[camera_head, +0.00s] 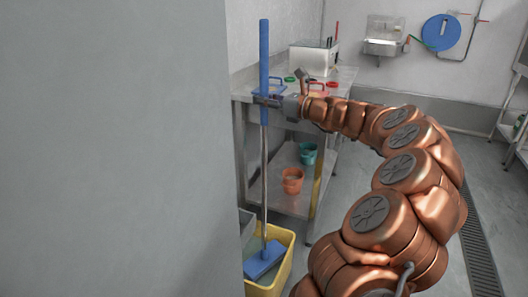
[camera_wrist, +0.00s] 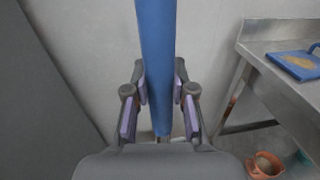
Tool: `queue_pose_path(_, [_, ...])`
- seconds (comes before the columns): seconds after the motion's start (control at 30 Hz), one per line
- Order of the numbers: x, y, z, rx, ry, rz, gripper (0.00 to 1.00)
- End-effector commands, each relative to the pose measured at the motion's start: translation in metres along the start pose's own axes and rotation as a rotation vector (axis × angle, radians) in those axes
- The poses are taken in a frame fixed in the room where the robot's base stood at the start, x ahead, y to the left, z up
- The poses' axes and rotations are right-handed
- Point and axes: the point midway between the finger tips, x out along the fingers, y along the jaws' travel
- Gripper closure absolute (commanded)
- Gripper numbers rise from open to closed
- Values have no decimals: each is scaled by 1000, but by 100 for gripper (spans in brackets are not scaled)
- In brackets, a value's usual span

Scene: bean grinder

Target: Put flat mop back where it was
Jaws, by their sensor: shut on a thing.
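The flat mop (camera_head: 264,60) stands upright with a blue upper grip, a metal pole and a blue flat head (camera_head: 264,260) at the bottom. The head shows over the yellow bucket (camera_head: 287,262); I cannot tell whether it touches the bucket. My gripper (camera_head: 266,102) is shut on the lower end of the blue grip. In the wrist view the blue handle of the flat mop (camera_wrist: 156,60) runs upright between the fingers of my gripper (camera_wrist: 160,95). The lower pole is mostly hidden there.
A grey wall (camera_head: 110,150) stands close on the left. A steel table (camera_head: 335,88) is behind the mop, with a steel box (camera_head: 314,60) and a blue board on top. Orange (camera_head: 292,181) and teal (camera_head: 307,153) buckets stand on its lower shelf. Floor is free at right.

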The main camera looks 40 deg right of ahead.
Motion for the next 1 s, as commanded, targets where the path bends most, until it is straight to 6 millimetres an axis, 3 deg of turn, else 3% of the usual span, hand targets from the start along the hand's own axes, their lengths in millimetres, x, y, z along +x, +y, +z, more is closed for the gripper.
queue_pose_path(0.1, [0, 1, -28, 5, -1, 1, 100])
queue_pose_path(0.5, [0, 0, -105, 4, 0, -2, 100])
queue_pose_path(0.83, [1, 0, -125, 2, -1, 0, 100])
queue_pose_path(1.0, [1, 1, -148, 3, 0, 1, 100])
